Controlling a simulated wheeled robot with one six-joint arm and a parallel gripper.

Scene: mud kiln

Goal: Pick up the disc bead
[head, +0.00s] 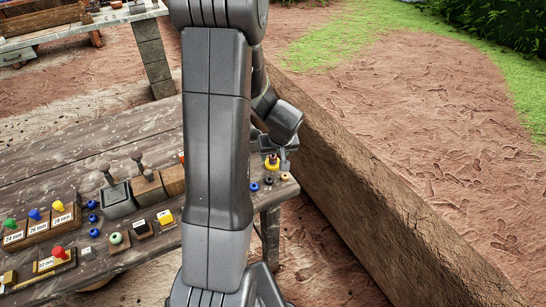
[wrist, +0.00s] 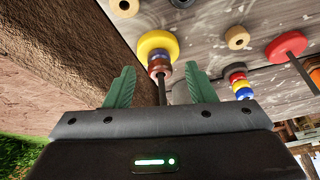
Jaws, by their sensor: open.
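My gripper (wrist: 161,70) is open, its two green fingers spread in the wrist view. Between and just beyond the fingertips stands a thin rod with a wide yellow disc (wrist: 156,43) and smaller brown and blue beads stacked on it. The yellow disc (head: 272,167) also shows near the table's right end in the head view. Loose round beads lie near it: a tan bead (wrist: 237,38), another tan bead (wrist: 124,5) and a dark bead (wrist: 182,3). I cannot tell which of these is the disc bead. My arm hides part of the table in the head view.
The wooden table (head: 140,135) carries several labelled blocks with coloured pegs and blue beads. In the wrist view a red disc (wrist: 287,46) on a rod and a multicoloured stack (wrist: 240,84) stand at the right. A mud wall (head: 370,190) runs beside the table's right end.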

